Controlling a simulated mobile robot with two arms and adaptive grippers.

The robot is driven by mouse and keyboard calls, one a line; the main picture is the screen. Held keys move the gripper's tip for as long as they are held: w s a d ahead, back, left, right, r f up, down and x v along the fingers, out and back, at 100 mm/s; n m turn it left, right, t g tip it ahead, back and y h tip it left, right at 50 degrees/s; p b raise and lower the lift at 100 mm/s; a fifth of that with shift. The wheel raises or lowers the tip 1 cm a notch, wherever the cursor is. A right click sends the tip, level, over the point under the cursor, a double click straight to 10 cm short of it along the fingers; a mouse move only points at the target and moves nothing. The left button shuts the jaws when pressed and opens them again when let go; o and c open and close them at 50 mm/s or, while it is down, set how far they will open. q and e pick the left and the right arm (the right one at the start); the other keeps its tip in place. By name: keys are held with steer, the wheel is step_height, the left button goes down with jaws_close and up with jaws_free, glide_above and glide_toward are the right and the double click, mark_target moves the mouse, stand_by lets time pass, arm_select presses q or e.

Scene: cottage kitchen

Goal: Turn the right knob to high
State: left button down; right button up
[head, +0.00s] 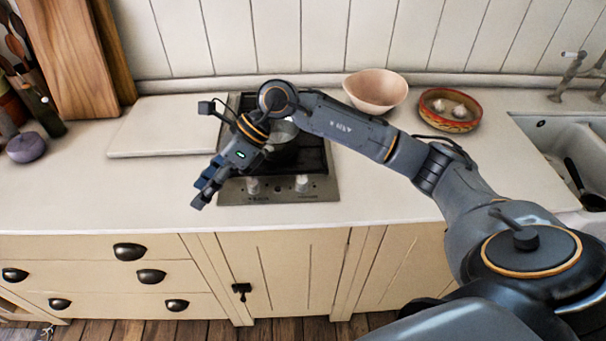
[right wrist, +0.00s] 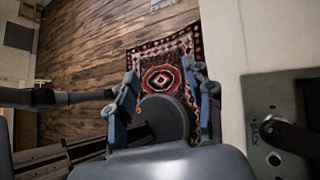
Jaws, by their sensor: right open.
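The small hob (head: 320,190) is set in the worktop, with two pale knobs on its front steel panel. The right knob (head: 302,183) is clear of my arm in the head view. The left knob (head: 253,185) is nearer my right gripper (head: 204,190). That gripper is open and empty, left of the panel and apart from both knobs. In the right wrist view its two fingers (right wrist: 163,80) are spread, with the floor beyond them. Part of the hob panel (right wrist: 258,95) shows at the right edge there, with one knob (right wrist: 288,137) on it. My left gripper is not in view.
A pot (head: 284,143) stands on the hob, partly behind my right arm. A white board (head: 150,130) lies to the left. The front worktop strip is clear.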

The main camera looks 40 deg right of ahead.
steer(key=w+d+h, duration=0.2)
steer(key=d+h, duration=0.4)
steer(key=d, duration=0.7)
steer(key=g+h, duration=0.1)
steer(key=h, duration=0.3)
glide_toward(303, 179)
steer(key=shift+m, duration=0.4)
step_height(303, 179, down, 9)
steer(key=p, duration=0.3)
steer(key=shift+d+r+p, duration=0.15)
steer(key=shift+p, duration=0.25)
jaws_close()
